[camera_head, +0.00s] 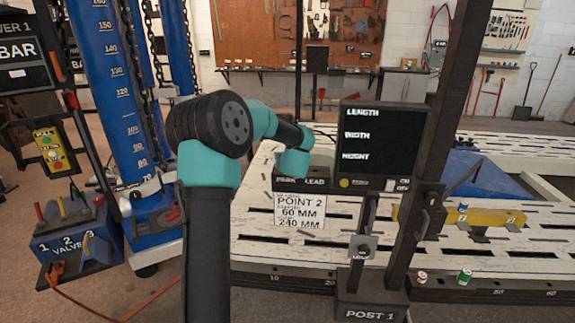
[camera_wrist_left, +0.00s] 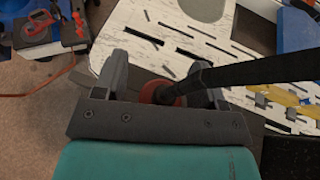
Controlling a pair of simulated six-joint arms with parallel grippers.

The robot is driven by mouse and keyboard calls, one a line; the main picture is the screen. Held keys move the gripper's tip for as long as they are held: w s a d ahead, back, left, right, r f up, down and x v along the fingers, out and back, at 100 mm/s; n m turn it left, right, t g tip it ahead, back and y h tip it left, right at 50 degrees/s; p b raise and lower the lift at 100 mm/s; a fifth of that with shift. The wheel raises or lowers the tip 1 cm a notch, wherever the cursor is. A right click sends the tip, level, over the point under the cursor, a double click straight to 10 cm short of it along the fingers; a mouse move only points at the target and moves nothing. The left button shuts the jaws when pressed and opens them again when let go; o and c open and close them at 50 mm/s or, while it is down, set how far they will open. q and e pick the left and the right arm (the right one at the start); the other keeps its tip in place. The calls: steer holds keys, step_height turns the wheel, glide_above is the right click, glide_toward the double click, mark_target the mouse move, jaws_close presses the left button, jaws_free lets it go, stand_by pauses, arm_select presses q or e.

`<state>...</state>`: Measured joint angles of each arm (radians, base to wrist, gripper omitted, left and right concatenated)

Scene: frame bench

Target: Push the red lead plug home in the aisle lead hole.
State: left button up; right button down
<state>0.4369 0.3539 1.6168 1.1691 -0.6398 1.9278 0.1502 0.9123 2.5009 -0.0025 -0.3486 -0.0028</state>
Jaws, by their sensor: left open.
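In the left wrist view a round red piece (camera_wrist_left: 155,90), which looks like the red lead plug, sits between the fingers of my left gripper (camera_wrist_left: 158,66). The fingers are open on either side of it, and I cannot tell whether either touches it. A dark bar crosses in front of its right side. In the head view my left arm reaches to a shelf labelled PARK and LEAD (camera_head: 302,182), and its wrist hides the gripper and plug. I cannot make out the aisle lead hole, or how deep the plug sits. My right gripper is not in view.
A blue column (camera_head: 112,90) and a valve box (camera_head: 75,235) stand left. A slotted white bench (camera_head: 480,265) fills the right, with a yellow bar (camera_head: 485,218) on it.

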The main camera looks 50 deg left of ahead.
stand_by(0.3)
arm_select(q)
steer(key=c, duration=1)
steer(key=shift+c, duration=0.2)
steer(key=shift+r, duration=1.6)
steer(key=shift+s+d+r, duration=0.1)
steer(key=shift+r, duration=0.1)
steer(key=s+d+r, duration=0.1)
steer(key=s+d, duration=0.9)
steer(key=d, duration=0.2)
steer(key=shift+s+r, duration=0.2)
steer(key=shift+a, duration=0.1)
